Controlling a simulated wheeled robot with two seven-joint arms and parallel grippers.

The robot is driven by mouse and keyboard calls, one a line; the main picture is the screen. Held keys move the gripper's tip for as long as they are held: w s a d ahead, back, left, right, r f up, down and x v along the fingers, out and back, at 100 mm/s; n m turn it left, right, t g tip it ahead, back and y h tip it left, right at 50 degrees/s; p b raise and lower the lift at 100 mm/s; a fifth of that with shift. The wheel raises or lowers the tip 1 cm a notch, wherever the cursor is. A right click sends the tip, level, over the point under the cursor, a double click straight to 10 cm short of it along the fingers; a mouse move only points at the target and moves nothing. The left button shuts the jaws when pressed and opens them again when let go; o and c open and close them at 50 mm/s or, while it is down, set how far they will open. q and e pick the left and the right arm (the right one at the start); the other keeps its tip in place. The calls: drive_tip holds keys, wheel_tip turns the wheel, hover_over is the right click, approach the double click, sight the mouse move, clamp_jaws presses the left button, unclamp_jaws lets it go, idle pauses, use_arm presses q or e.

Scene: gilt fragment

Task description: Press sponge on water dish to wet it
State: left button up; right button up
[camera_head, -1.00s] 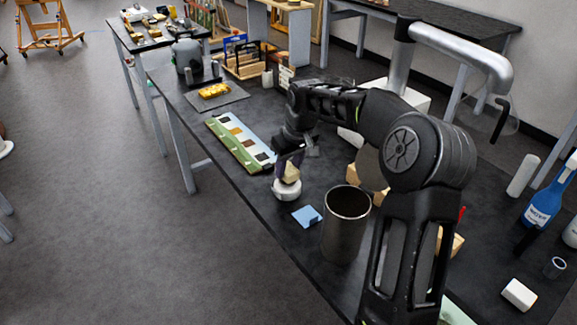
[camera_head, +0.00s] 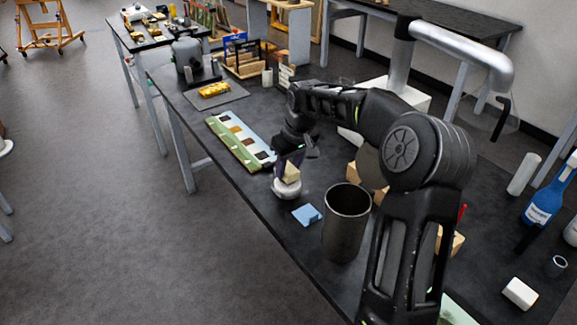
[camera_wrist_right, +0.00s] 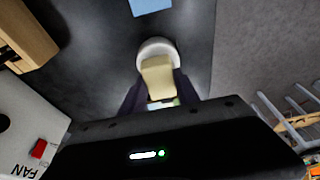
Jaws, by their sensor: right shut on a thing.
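The sponge (camera_head: 291,173) is a small pale-yellow block. My right gripper (camera_head: 289,160) is shut on it and points down at the white round water dish (camera_head: 287,190). In the right wrist view the sponge (camera_wrist_right: 158,78) sits between the two dark fingers and overlaps the dish (camera_wrist_right: 156,47), whose far rim shows beyond it. The sponge is over or in the dish; whether it touches the bottom is hidden. My left gripper is not in view.
A blue square (camera_head: 306,215) and a tall dark metal cylinder (camera_head: 346,222) stand close by toward the front. Wooden blocks (camera_wrist_right: 22,38) and a white box marked FAN (camera_wrist_right: 25,130) are near my right arm.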

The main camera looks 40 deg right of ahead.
sight(288, 168)
drive_tip(key=shift+s+f+b, duration=0.1)
drive_tip(key=shift+f+b, duration=0.25)
drive_tip(key=shift+f, duration=0.3)
idle(1.4)
drive_tip(key=shift+r, duration=0.1)
drive_tip(key=shift+r+p, duration=2.65)
drive_tip(key=shift+r, duration=0.85)
